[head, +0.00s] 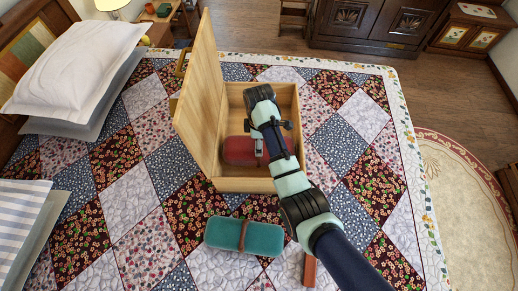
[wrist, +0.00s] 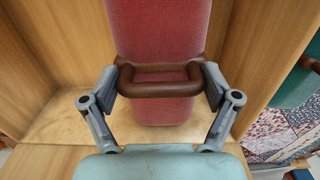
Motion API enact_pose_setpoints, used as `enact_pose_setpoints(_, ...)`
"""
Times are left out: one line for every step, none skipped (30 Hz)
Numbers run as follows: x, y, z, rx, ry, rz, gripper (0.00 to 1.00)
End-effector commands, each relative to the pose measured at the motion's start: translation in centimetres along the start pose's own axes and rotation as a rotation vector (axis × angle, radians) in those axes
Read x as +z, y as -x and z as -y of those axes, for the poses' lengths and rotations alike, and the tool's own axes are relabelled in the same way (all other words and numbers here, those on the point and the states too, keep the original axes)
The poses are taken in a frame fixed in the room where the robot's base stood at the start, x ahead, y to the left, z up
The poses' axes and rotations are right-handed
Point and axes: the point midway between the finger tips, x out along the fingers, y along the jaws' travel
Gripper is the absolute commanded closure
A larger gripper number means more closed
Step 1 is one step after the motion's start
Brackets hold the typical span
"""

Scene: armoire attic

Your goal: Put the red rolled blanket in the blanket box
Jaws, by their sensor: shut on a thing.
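The red rolled blanket (head: 238,151) is within the walls of the wooden blanket box (head: 245,186), whose lid (head: 197,95) stands open on the left. It also shows in the wrist view (wrist: 158,30), with a brown carrying handle (wrist: 160,89) across it. My gripper (head: 260,151) reaches down into the box and is shut on that handle; its fingers (wrist: 165,82) press on both sides of it in the wrist view. My arm hides the right part of the box. I cannot tell whether the blanket rests on the box floor.
A teal rolled blanket (head: 222,235) with a brown strap lies on the quilt in front of the box. A small reddish-brown block (head: 309,271) lies near my arm. Pillows (head: 75,65) are stacked at the left. The quilt right of the box (head: 365,115) is clear.

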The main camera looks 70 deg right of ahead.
Motion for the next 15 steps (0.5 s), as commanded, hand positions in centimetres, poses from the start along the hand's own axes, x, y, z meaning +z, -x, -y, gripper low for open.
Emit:
enact_pose_setpoints(0.0, -0.2, 0.0, 0.001, 0.000, 0.000, 0.82)
enact_pose_setpoints(0.0, -0.3, -0.1, 0.001, 0.000, -0.001, 0.82)
enact_pose_setpoints(0.0, -0.4, -0.1, 0.002, 0.000, -0.001, 0.82)
enact_pose_setpoints(0.0, -0.4, -0.1, 0.002, 0.000, -0.001, 0.82)
enact_pose_setpoints(0.0, -0.5, -0.1, 0.002, 0.000, -0.001, 0.82)
enact_pose_setpoints(0.0, -0.9, 0.0, 0.000, 0.000, 0.000, 0.82)
enact_pose_setpoints(0.0, -1.3, 0.0, -0.001, 0.000, 0.000, 0.82)
enact_pose_setpoints(0.0, -1.9, 0.1, -0.001, 0.000, 0.000, 0.82)
enact_pose_setpoints(0.0, -2.6, 0.1, -0.002, 0.000, 0.001, 0.82)
enact_pose_setpoints(0.0, -3.2, 0.0, -0.001, 0.000, 0.000, 0.82)
enact_pose_setpoints(0.0, -3.6, 0.0, -0.002, 0.000, 0.001, 0.82)
enact_pose_setpoints(0.0, -4.1, 0.0, 0.000, 0.000, 0.000, 0.82)
enact_pose_setpoints(0.0, -4.4, 0.0, 0.000, 0.000, 0.000, 0.82)
enact_pose_setpoints(0.0, -4.5, 0.0, 0.001, 0.000, 0.000, 0.82)
enact_pose_setpoints(0.0, -4.6, -0.1, 0.002, 0.000, -0.001, 0.82)
